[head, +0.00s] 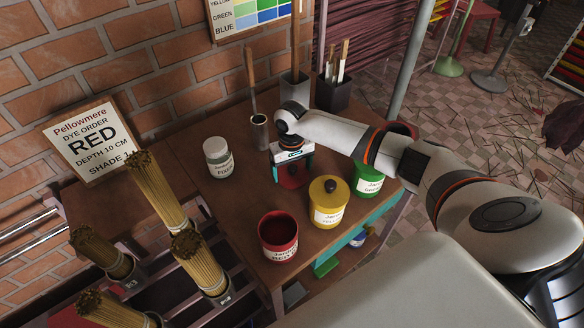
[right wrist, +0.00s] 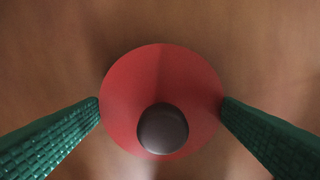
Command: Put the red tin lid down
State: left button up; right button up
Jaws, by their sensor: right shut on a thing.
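The red tin lid (right wrist: 130,95) is a flat red disc with a dark round knob (right wrist: 162,128). In the right wrist view it lies between my two green fingers, which touch its left and right edges. In the head view the lid (head: 292,179) shows below my right gripper (head: 292,176), at the wooden table's top behind the tins. My right gripper is shut on the lid. I cannot tell whether the lid touches the table. The open red tin (head: 278,232) stands at the table's front, with dark red inside. My left gripper is not in view.
A yellow lidded tin (head: 328,204) and a green lidded tin (head: 368,181) stand right of and in front of my right gripper. A white jar (head: 218,157) and a metal cup (head: 259,132) stand to its left. Bundles of sticks (head: 160,192) fill the left. Bare table (head: 232,197) lies left of the lid.

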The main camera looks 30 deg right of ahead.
aim_at(292, 167)
jog(key=o, duration=0.8)
jog(key=shift+f, duration=0.1)
notch_tip(292, 167, up, 12)
jog(key=shift+r, duration=0.2)
